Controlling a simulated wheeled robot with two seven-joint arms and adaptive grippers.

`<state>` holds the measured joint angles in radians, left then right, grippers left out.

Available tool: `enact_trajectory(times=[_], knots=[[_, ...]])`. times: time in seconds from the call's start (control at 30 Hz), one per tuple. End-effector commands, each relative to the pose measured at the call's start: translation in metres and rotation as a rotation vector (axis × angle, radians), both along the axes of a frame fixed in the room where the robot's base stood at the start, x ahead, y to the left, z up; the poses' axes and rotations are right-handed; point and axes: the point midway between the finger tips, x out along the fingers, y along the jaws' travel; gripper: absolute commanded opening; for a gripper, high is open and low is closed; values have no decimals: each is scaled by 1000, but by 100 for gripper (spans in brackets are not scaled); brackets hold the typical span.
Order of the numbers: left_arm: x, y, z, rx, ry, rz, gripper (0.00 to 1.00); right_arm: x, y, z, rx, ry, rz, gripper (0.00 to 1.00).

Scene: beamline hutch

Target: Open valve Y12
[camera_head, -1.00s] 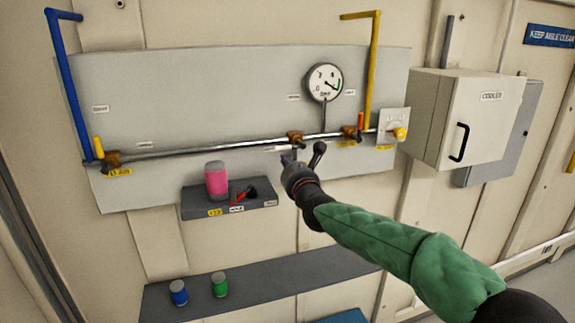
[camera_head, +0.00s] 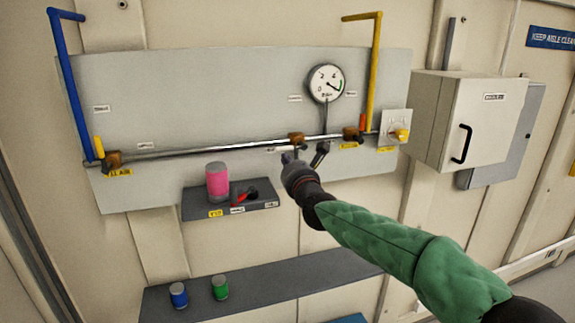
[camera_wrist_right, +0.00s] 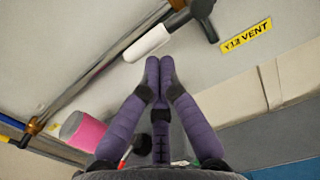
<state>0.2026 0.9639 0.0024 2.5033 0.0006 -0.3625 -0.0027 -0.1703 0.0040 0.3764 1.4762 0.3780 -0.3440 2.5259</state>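A steel pipe (camera_head: 210,150) runs along the grey panel. Its middle brass valve (camera_head: 296,139) has a white lever (camera_wrist_right: 147,43), which lies slanted beside the pipe in the right wrist view. A yellow label reading "Y12 VENT" (camera_wrist_right: 246,36) is to the right of it, past a dark stub (camera_wrist_right: 205,20). My right gripper (camera_head: 288,158) is just below the middle valve. In the right wrist view its purple fingertips (camera_wrist_right: 160,63) are together with nothing between them, close to the white lever. I cannot tell whether they touch it. My left gripper is not in view.
A pressure gauge (camera_head: 325,83) stands above the pipe. A valve with an orange handle (camera_head: 361,121) is to the right, and the Y11 valve (camera_head: 112,160) is at the far left. A small shelf (camera_head: 190,209) holds a pink cylinder (camera_head: 217,181). A cabinet (camera_head: 463,120) is at the right.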

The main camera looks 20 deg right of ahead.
Motion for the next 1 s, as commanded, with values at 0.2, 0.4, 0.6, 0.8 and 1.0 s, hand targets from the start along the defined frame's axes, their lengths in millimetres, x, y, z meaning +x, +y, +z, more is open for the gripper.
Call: enact_trajectory(times=[0.2,0.4,0.6,0.8,1.0], knots=[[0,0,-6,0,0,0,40,0,1,1,43,2,0,0],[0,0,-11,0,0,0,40,0,2,5,87,1,-1,0],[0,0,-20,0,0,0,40,0,3,9,165,2,1,0],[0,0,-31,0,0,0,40,0,4,18,310,7,0,0],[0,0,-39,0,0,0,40,0,5,29,498,16,0,0]])
